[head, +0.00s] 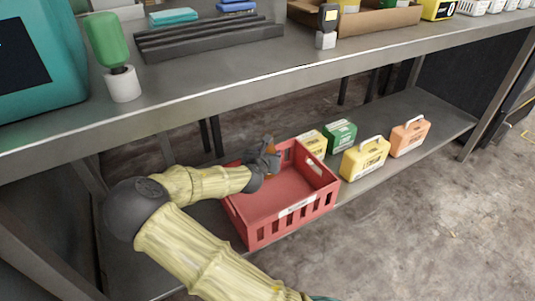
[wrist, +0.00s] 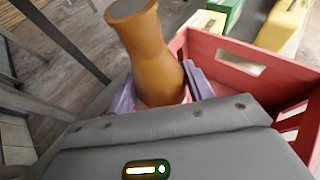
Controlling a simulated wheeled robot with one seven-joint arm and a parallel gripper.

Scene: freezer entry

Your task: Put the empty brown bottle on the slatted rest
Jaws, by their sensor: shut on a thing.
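The brown bottle (wrist: 150,50) is between the purple-grey fingers of my gripper (wrist: 163,92), which is shut on it. In the wrist view its neck points toward the top of the picture and its lower end is hidden behind the gripper. In the head view my gripper (head: 264,158) is at the back left of the red crate (head: 290,211), and only a sliver of the bottle (head: 270,147) shows. I cannot tell if the bottle touches the crate. The slatted rest (head: 208,42), dark grey and ridged, lies on the upper counter; nothing lies on it.
The upper counter (head: 300,66) overhangs the lower shelf with the crate. A black scanner (head: 328,17) stands right. Yellow, green and orange cases (head: 364,158) stand beside the crate.

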